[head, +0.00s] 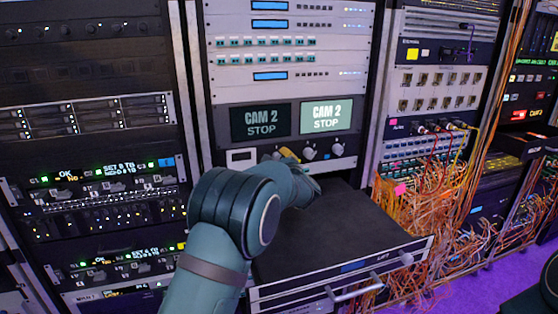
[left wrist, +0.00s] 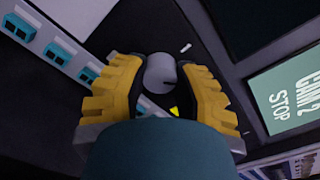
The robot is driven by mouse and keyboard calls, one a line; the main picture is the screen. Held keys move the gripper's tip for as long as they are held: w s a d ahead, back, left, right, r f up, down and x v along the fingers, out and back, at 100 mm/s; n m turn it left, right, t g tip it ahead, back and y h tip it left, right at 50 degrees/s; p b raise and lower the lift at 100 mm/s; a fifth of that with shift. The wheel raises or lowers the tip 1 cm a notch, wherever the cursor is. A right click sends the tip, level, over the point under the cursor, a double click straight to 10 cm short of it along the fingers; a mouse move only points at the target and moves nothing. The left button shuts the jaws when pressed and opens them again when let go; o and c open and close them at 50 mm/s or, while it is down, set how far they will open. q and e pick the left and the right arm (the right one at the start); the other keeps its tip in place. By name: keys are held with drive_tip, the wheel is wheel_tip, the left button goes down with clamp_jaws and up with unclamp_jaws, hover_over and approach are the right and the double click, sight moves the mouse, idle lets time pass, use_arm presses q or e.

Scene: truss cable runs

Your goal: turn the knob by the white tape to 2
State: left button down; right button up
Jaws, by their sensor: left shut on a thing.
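In the head view my left gripper (head: 289,155) is at the panel below the two CAM 2 screens, its yellow fingers around a knob hidden there by the hand. In the left wrist view the left gripper (left wrist: 158,88) is shut on a grey round knob (left wrist: 160,73), one yellow finger on each side. A dark line shows on the knob's face. A small white mark (left wrist: 186,48) and a yellow triangle (left wrist: 174,111) sit on the dark panel beside it. A white-framed rectangle (head: 242,156) is left of the hand; I cannot tell whether it is the white tape. No number is readable.
Two more grey knobs, one nearer (head: 309,153) and one farther right (head: 338,149), stand on the same panel. The right CAM 2 screen (head: 326,116) is lit, the left one (head: 260,121) dark. A pulled-out rack unit (head: 330,225) lies below my arm. Orange cables (head: 425,195) hang at right.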

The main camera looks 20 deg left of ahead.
idle(0.4)
use_arm(q)
drive_tip(key=c, duration=0.6)
unclamp_jaws()
drive_tip(key=v, duration=1.2)
